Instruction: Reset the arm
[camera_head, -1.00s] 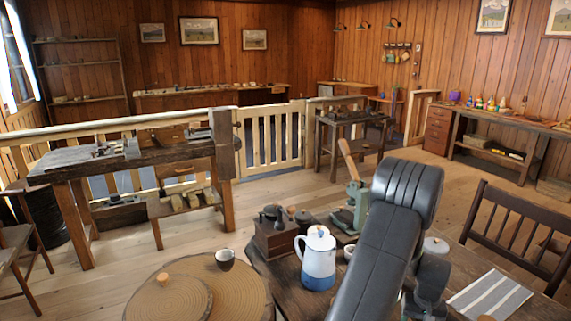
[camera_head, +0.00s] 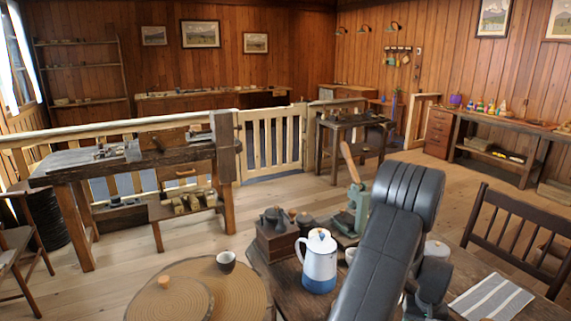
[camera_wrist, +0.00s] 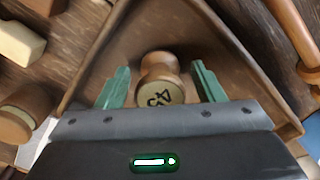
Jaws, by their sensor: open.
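My gripper (camera_wrist: 160,80) is open in the wrist view, its two green fingers apart. A turned wooden spool (camera_wrist: 160,68) shows between and beyond the fingers, with a pale marked end facing the camera. Gaps show on both sides of it, and no finger is seen touching it. The spool is inside a wooden tray (camera_wrist: 84,62) with slanting walls that meet toward the top of the picture. In the head view my arm (camera_head: 395,235) stands bent in the foreground; its gripper is not seen there.
In the wrist view, wooden pieces (camera_wrist: 20,42) lie left of the tray and a turned rod (camera_wrist: 292,30) lies right. In the head view, a coffee pot (camera_head: 319,262), grinder (camera_head: 275,238) and striped cloth (camera_head: 491,297) are on the table near my arm. A chair (camera_head: 520,235) stands right.

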